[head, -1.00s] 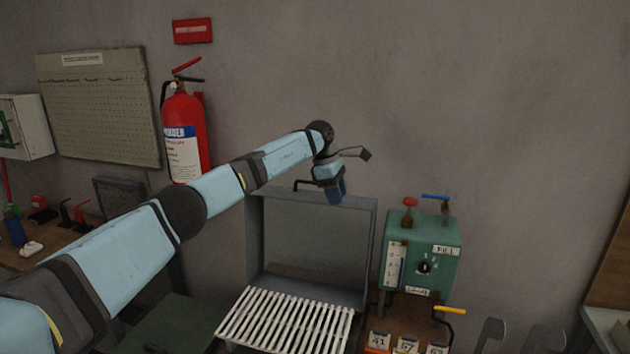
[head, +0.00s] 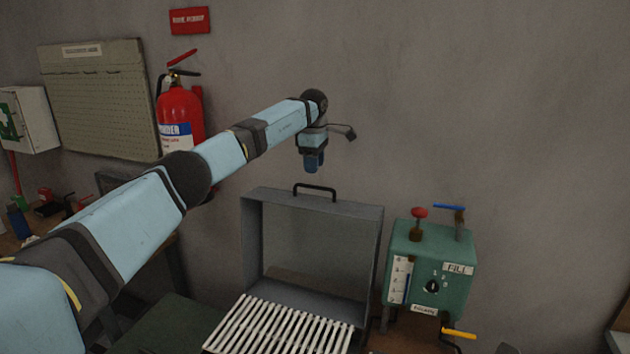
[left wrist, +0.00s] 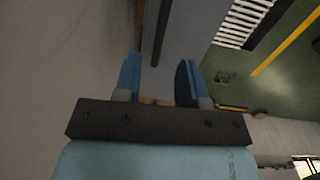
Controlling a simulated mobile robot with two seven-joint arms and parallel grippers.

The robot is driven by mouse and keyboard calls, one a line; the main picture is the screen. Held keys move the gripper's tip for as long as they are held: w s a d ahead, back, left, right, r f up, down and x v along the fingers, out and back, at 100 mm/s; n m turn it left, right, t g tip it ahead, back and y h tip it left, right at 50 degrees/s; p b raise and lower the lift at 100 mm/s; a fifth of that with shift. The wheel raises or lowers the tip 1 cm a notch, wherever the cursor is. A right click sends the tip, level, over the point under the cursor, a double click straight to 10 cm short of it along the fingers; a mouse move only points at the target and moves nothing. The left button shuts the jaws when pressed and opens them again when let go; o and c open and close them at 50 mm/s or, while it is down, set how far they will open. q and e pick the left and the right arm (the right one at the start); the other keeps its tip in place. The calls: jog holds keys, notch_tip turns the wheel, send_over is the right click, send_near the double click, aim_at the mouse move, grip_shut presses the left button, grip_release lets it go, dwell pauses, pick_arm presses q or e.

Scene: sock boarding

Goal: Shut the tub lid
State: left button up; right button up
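The tub lid (head: 310,238) is a grey, shallow box-shaped cover standing upright, open, behind the white slatted rack (head: 280,327) of the tub. A dark bar handle (head: 315,188) is on its top edge. My left gripper (head: 313,168) points down just above the handle, apart from it in the head view. In the left wrist view its two blue fingers (left wrist: 159,78) are spread with nothing held between them. A dark bar (left wrist: 162,35), which looks like the handle, shows beyond the fingers beside the grey lid. My right gripper is not in view.
A green control box (head: 432,268) with a red knob and blue and yellow levers stands right of the lid. A fire extinguisher (head: 180,112) hangs on the wall behind my left arm. The wall above the control box is bare.

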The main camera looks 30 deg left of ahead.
pick_arm(q)
notch_tip(320, 180, down, 6)
jog(key=shift+w+p, duration=0.15)
jog(key=shift+p, duration=0.25)
jog(key=shift+c, duration=0.5)
grip_shut()
